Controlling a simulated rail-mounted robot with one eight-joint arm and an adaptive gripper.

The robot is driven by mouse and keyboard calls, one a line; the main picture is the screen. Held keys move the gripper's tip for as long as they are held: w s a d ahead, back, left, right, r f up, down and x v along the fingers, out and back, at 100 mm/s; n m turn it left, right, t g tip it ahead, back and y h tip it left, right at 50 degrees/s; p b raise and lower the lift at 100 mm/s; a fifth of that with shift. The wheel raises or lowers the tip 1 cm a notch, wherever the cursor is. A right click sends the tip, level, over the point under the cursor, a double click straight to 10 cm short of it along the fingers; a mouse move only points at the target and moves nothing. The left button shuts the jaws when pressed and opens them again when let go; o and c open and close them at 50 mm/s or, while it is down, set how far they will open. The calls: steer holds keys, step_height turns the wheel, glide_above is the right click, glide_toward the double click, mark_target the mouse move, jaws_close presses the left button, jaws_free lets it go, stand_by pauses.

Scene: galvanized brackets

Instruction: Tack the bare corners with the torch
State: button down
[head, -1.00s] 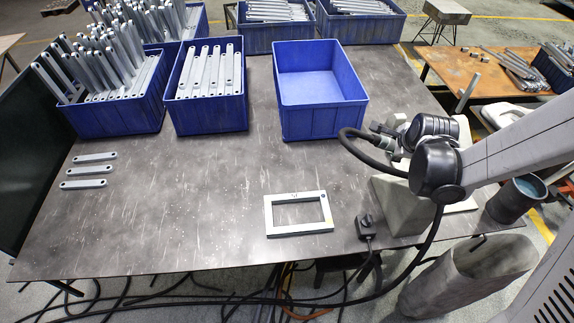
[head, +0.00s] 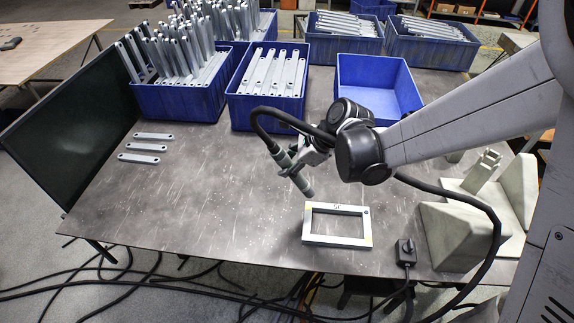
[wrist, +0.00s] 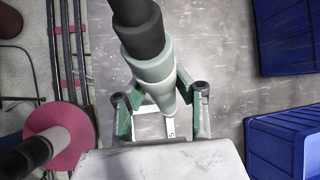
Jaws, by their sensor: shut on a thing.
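My gripper (head: 308,158) is shut on the torch (head: 297,178), a grey-green and dark tool with a black cable. The rectangular grey frame (head: 337,241) lies flat on the table. A small dark mark shows at its far right corner. In the wrist view, the torch (wrist: 152,62) lies between the green-and-grey fingers, and part of the frame (wrist: 169,126) shows behind it. I cannot tell which corners are tacked.
Three loose flat bars (head: 145,147) lie at the left of the table (head: 200,200). Blue bins stand along the back; one bin (head: 378,88) is empty. A small black box (head: 405,252) and a pale stand (head: 450,238) are right of the frame. The table between bars and frame is clear.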

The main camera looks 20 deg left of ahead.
mark_target(292, 178)
step_height(292, 178, down, 6)
steer(key=b, duration=0.2)
steer(key=shift+b, duration=0.4)
steer(key=shift+f+b, duration=0.45)
steer(key=shift+b, duration=0.15)
stand_by(3.5)
steer(key=shift+r+p, duration=1.7)
steer(key=shift+r, duration=1.4)
steer(key=s+d+b, duration=0.2)
steer(key=s+b, duration=0.1)
steer(key=s, duration=0.6)
steer(key=shift+s+d+f+b, duration=0.1)
steer(key=shift+s+f+b, duration=0.1)
steer(key=shift+f+b, duration=0.95)
steer(key=shift+s+f+b, duration=0.2)
steer(key=shift+f+b, duration=0.4)
steer(key=shift+f, duration=0.9)
